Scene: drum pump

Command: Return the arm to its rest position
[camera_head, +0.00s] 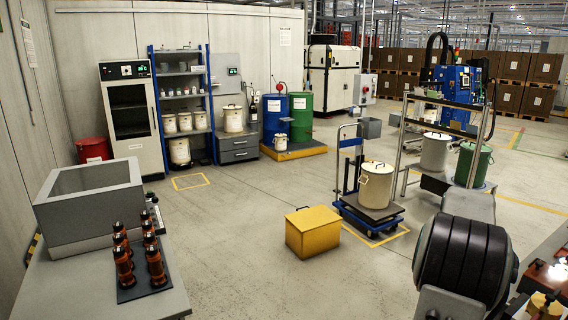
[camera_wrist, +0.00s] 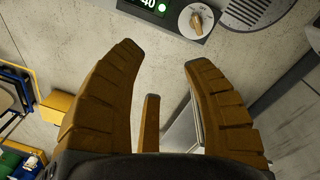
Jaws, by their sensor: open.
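Behind the fingers is pale floor. A grey device with a green lit display (camera_wrist: 155,5) and a round knob (camera_wrist: 197,20) lies beyond the fingertips at the top. I cannot make out the fingers in the head view. The blue drum (camera_head: 275,117) and green drum (camera_head: 301,116) stand upright at the back on a yellow-edged platform.
A yellow box (camera_head: 313,231) sits on the open floor, beside a blue cart (camera_head: 370,221) bearing a cream lidded can (camera_head: 376,185). At the left, a bench (camera_head: 60,290) carries a grey cabinet (camera_head: 92,207) and a rack of brown bottles (camera_head: 155,262).

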